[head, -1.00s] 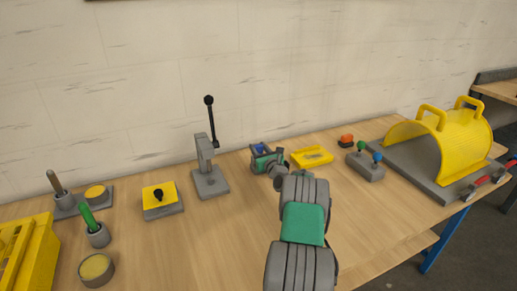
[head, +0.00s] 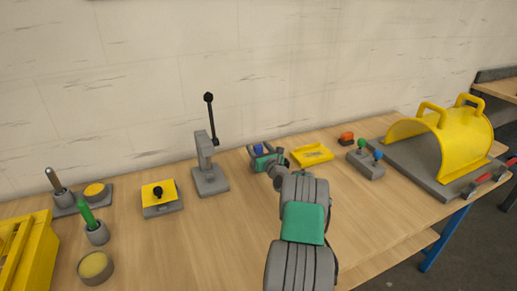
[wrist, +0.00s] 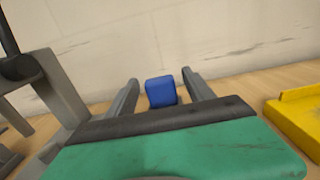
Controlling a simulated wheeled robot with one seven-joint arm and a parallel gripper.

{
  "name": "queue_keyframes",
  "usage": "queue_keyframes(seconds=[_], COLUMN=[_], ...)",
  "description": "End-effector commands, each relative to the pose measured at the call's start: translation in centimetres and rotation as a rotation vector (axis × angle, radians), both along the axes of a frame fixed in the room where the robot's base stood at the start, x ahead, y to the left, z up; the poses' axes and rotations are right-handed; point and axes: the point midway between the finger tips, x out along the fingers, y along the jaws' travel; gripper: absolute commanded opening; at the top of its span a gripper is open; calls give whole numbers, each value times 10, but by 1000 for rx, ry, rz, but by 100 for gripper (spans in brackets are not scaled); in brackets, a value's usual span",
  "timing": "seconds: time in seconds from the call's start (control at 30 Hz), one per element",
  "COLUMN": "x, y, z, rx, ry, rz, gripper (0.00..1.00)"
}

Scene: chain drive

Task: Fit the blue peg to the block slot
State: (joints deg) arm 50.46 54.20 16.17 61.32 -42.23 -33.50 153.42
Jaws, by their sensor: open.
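The blue peg (wrist: 160,91) shows as a blue block between the two fingers of my gripper (wrist: 160,90) in the wrist view. Visible gaps separate it from both fingers, which are open. In the head view, my gripper (head: 268,157) is low near the back of the table, with a bit of the blue peg (head: 259,150) showing beside it. The peg's lower part is hidden behind the green gripper body in the wrist view. I cannot tell which object has the block slot.
A grey press (head: 208,165) stands left of my gripper. A low yellow tray (head: 311,155) lies just right, then a grey block with green and blue knobs (head: 365,166). A yellow arched cover (head: 462,140) stands at far right. The front middle table is clear.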

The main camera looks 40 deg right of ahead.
Motion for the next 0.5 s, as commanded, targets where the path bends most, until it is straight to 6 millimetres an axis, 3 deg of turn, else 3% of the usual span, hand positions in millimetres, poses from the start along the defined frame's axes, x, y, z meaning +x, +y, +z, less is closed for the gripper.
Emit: queue_keyframes(seconds=[0.33, 0.5], x=[-57, -74], y=[15, 21], z=[0, 0], rx=[1, 0], ry=[0, -1], rz=[-3, -2], gripper=[61, 61])
